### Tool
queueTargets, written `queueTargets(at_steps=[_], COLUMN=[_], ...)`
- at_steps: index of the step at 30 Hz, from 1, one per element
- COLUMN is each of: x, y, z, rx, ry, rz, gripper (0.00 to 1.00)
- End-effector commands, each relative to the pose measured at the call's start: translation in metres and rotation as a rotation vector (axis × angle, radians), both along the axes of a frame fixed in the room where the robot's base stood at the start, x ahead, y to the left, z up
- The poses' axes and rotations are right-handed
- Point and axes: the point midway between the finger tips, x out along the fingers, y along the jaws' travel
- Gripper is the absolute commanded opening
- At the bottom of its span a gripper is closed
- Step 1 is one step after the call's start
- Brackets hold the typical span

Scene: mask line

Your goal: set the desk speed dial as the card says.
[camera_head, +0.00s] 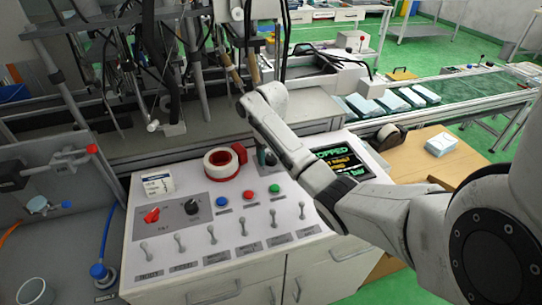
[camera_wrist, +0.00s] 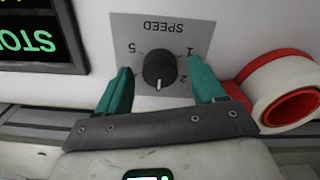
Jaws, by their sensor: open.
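The speed dial (camera_wrist: 159,70) is a round black knob on a grey plate (camera_wrist: 170,25), seen upside down in the wrist view. Its white mark points to the bottom of the picture, past the 2 towards the gripper; no numeral shows there. The 1, 2 and 5 show. My gripper (camera_wrist: 158,88) is open, its teal fingers on either side of the knob, seemingly apart from it. In the head view my arm covers most of it. The white card (camera_head: 158,184) stands at the desk's back left; its print is too small to read.
A red and white tape roll (camera_head: 225,162) stands close beside the dial, also in the wrist view (camera_wrist: 283,90). The lit screen (camera_wrist: 42,35) is on the other side. A red knob (camera_head: 152,215), another black knob (camera_head: 192,207), buttons and several toggles occupy the front.

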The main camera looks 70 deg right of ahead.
Motion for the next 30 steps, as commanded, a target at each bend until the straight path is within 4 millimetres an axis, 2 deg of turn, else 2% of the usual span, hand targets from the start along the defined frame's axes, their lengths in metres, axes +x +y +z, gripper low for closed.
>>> queueTargets(at_steps=[9, 26, 30], x=[-0.0002, -0.0001, -0.0001], y=[0.0, 0.0, 0.0], z=[-0.0024, -0.0022, -0.0019], rx=[0.0, 0.0, 0.0], ry=[0.0, 0.0, 0.0], rz=[0.0, 0.0, 0.003], gripper=[0.68, 0.14, 0.13])
